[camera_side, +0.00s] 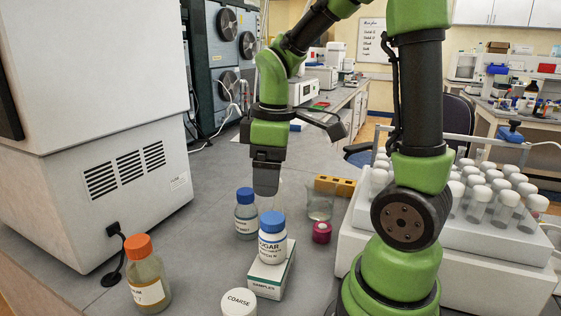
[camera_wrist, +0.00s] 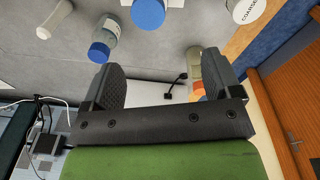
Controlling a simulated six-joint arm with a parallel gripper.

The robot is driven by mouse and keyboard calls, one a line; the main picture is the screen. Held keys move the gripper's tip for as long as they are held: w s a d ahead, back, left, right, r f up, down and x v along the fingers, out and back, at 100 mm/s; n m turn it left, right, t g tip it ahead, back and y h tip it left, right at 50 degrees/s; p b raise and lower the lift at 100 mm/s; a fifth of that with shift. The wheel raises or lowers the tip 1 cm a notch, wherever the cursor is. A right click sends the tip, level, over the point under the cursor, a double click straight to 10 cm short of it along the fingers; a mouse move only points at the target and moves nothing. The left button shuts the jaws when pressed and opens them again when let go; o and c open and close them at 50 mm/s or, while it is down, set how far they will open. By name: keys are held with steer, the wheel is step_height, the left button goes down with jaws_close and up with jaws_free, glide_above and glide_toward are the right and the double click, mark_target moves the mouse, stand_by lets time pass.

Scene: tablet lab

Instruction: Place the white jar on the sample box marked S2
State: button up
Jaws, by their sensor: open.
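The white jar (camera_side: 271,248) has a blue cap and a label reading SUGAR. It stands upright on a small white-and-green sample box (camera_side: 268,281). The box's lettering looks like SAMPLES; I cannot make out an S2 mark. In the wrist view the jar's blue cap (camera_wrist: 148,13) shows at the top edge, beyond the fingertips. My gripper (camera_side: 266,186) points down above and a little behind the jar, apart from it. The wrist view shows my gripper (camera_wrist: 163,80) with its two fingers wide apart and nothing between them.
A blue-capped bottle (camera_side: 246,222) stands close behind the jar. A white-capped COARSE container (camera_side: 239,303) is in front, and an orange-capped bottle (camera_side: 147,280) front left. A magenta-capped item (camera_side: 321,232) and a glass beaker (camera_side: 320,204) stand right. A rack of tubes (camera_side: 462,232) fills the right.

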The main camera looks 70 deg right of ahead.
steer(key=s+a+r+m+t+y, duration=0.2)
steer(key=s+a+r+m+t, duration=0.4)
steer(key=s+a+r+m, duration=0.1)
steer(key=shift+s+a+r+m, duration=0.2)
steer(key=shift+a+r+m, duration=0.25)
steer(key=shift+a, duration=0.75)
